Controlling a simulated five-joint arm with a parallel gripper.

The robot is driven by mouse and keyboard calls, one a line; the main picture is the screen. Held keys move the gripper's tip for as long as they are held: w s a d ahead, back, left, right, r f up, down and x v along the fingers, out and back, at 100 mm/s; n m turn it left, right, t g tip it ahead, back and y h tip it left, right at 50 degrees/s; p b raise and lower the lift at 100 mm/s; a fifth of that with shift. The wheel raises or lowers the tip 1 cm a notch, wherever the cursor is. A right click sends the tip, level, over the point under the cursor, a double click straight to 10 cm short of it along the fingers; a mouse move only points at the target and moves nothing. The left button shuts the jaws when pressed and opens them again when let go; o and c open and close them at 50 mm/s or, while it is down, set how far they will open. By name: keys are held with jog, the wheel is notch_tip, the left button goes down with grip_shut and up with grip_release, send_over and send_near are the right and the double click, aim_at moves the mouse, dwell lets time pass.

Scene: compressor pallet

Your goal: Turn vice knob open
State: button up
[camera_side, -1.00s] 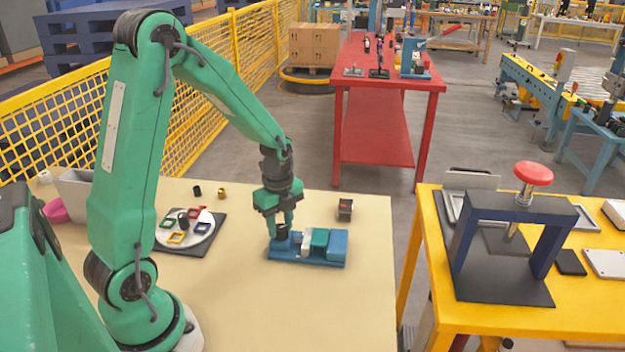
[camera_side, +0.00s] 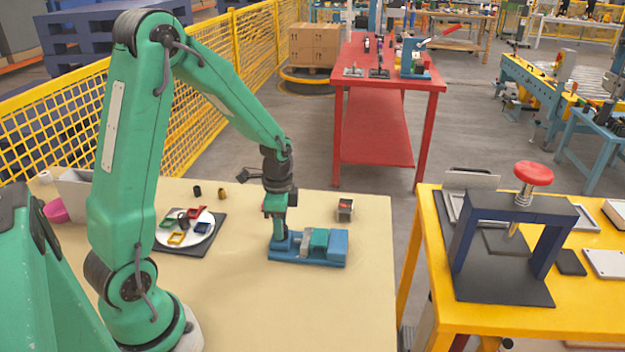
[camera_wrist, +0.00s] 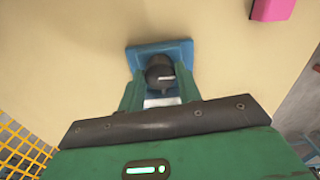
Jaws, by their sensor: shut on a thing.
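The blue vice (camera_side: 325,248) lies on the cream table, with a grey jaw block and a teal block along its top. My gripper (camera_side: 279,234) points down at the vice's left end. In the wrist view, the black vice knob (camera_wrist: 160,72) with a pale mark on its face sits between the two green fingers of my gripper (camera_wrist: 160,84). The fingers are shut on the knob. The blue end of the vice (camera_wrist: 181,50) shows behind it. In the side view the knob is mostly hidden by the fingers.
A round white plate with coloured square frames (camera_side: 190,231) lies on a dark mat to the left. A small dark block (camera_side: 345,210) stands behind the vice. A yellow table with a press (camera_side: 515,205) stands to the right. The table's front is clear.

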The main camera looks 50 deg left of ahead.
jog(key=n, duration=0.4)
jog(key=shift+n, duration=0.3)
jog(key=n, duration=0.5)
jog(key=shift+n, duration=0.3)
jog(key=n, duration=0.4)
jog(key=shift+n, duration=0.3)
jog(key=n, duration=0.4)
jog(key=shift+n, duration=0.3)
jog(key=n, duration=1.3)
jog(key=shift+w+d+n, duration=0.1)
jog(key=shift+n, duration=2.1)
